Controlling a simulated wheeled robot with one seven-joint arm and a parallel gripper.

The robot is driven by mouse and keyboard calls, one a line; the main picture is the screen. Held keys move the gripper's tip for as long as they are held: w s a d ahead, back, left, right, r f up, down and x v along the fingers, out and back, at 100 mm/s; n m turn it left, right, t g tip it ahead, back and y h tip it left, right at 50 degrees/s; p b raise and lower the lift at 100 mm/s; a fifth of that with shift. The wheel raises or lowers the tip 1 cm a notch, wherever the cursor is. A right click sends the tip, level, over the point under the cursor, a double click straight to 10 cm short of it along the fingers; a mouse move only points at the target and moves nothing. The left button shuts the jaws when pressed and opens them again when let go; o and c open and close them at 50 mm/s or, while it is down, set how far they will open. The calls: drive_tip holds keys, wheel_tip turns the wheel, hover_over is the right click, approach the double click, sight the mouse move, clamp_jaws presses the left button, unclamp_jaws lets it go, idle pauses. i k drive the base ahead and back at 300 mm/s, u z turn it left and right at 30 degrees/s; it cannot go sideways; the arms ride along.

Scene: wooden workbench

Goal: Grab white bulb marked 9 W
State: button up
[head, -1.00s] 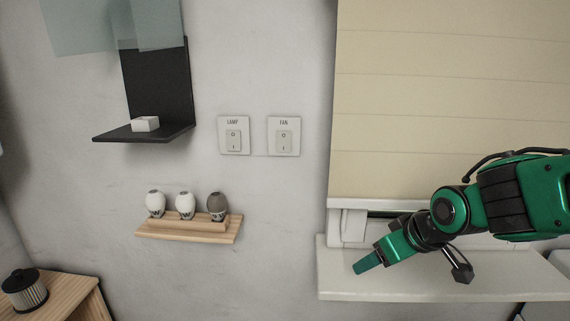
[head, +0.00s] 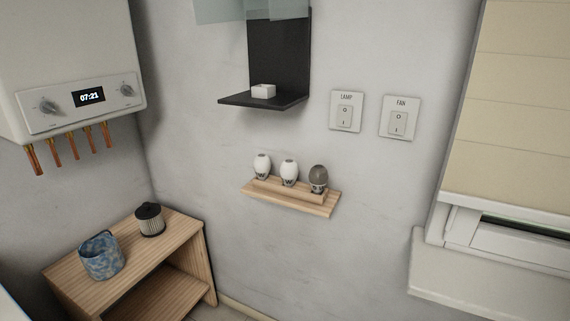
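Three bulbs stand in a row on a small wooden wall shelf (head: 292,199) in the head view. The left bulb (head: 262,163) and the middle bulb (head: 288,169) are white. The right bulb (head: 318,176) is dark grey-brown. Dark markings show low on the bulbs, but they are too small to read, so I cannot tell which white one is marked 9 W. My gripper is out of view.
A black wall shelf (head: 262,101) holding a small white block (head: 263,91) juts out above the bulbs. Lamp (head: 345,112) and fan (head: 399,118) switches are to the right. A wooden cabinet (head: 180,246) stands lower left below a white boiler (head: 70,60); a window sill (head: 470,283) is right.

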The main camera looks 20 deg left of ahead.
sight(262, 164)
drive_tip(key=z, duration=1.05)
drive_tip(key=k, duration=1.15)
drive_tip(key=u, duration=1.1)
drive_tip(key=i, duration=1)
drive_tip(key=z, duration=0.05)
